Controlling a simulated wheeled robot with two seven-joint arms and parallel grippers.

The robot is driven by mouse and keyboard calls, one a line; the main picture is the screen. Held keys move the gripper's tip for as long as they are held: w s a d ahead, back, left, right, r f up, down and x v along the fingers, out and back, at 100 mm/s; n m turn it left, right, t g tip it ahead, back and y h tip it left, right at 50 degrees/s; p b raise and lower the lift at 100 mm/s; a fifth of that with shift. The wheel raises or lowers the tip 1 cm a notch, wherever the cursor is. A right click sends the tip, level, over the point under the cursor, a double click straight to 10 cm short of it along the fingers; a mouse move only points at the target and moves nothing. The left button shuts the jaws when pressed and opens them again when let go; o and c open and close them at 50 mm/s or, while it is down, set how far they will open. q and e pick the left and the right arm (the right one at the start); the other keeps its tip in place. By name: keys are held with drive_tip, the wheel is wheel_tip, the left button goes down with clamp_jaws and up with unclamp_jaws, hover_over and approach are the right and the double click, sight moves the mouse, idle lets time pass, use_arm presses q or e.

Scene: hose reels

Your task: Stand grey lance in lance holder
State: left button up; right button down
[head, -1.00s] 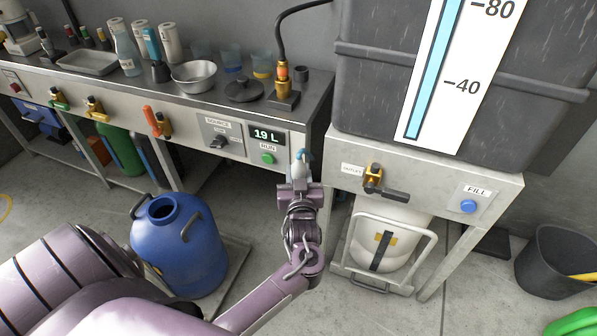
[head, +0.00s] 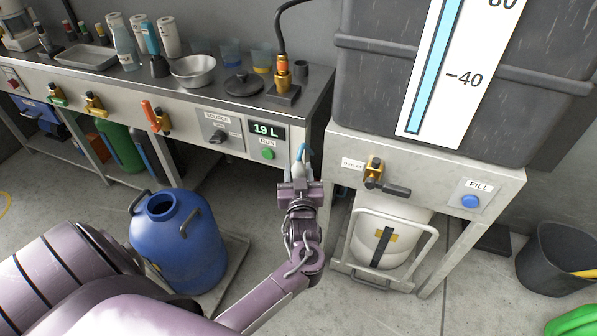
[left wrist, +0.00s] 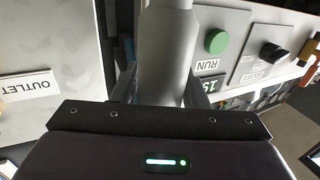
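My left gripper (head: 300,180) is in the middle of the head view, in front of the bench's right end. In the left wrist view the grey lance (left wrist: 165,55) is a smooth grey cylinder between the fingers, pointing away from the palm. Its lower part is hidden by the gripper. A short dark cup (head: 300,75) at the bench's back right may be the lance holder; I cannot tell for sure. My right gripper is not in view.
A black block with a brass fitting and hose (head: 283,88) stands on the bench, beside a dark lid (head: 243,84) and a metal bowl (head: 194,70). A large grey tank (head: 375,75) rises at right. A blue drum (head: 178,240) stands on the floor.

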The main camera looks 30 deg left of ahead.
use_arm(q)
drive_tip(key=o, duration=0.3)
drive_tip(key=shift+o, duration=0.2)
drive_tip(key=shift+s+f, duration=0.1)
drive_tip(key=shift+s+d, duration=0.3)
drive_tip(key=v, duration=0.6)
drive_tip(key=shift+s+d+p, duration=0.25)
drive_tip(key=shift+s+p, duration=0.1)
drive_tip(key=shift+p, duration=0.1)
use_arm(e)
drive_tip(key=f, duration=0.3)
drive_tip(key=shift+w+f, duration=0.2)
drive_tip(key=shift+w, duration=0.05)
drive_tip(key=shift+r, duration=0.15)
